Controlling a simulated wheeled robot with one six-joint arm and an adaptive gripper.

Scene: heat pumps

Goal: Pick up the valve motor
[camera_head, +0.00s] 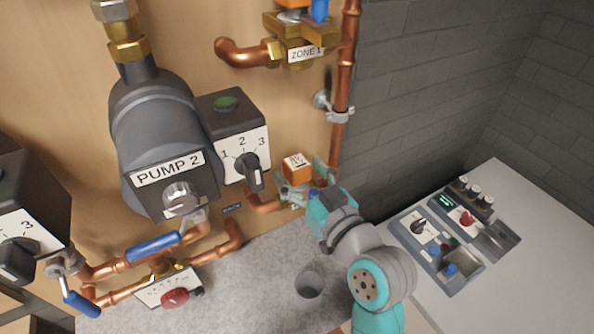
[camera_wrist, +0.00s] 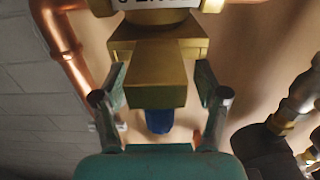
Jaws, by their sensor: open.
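The likely valve motor is an orange box with a white label (camera_head: 296,166), on the pipework right of pump 2 in the head view. My gripper (camera_head: 304,181) is at this valve, just below and right of the box. In the wrist view my gripper (camera_wrist: 160,98) has its fingers apart, one on each side of a brass valve body (camera_wrist: 155,82). A blue part (camera_wrist: 159,121) shows beyond the brass, between the fingers. I see no orange box clearly in the wrist view. I cannot tell whether the fingers touch anything.
Pump 2 (camera_head: 160,140) and its dial box (camera_head: 236,137) stand close on the left. The zone 1 valve (camera_head: 300,42) is above, beside a vertical copper pipe (camera_head: 342,90). A grey cup (camera_head: 309,284) is below. A control panel (camera_head: 455,235) lies on the white table at right.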

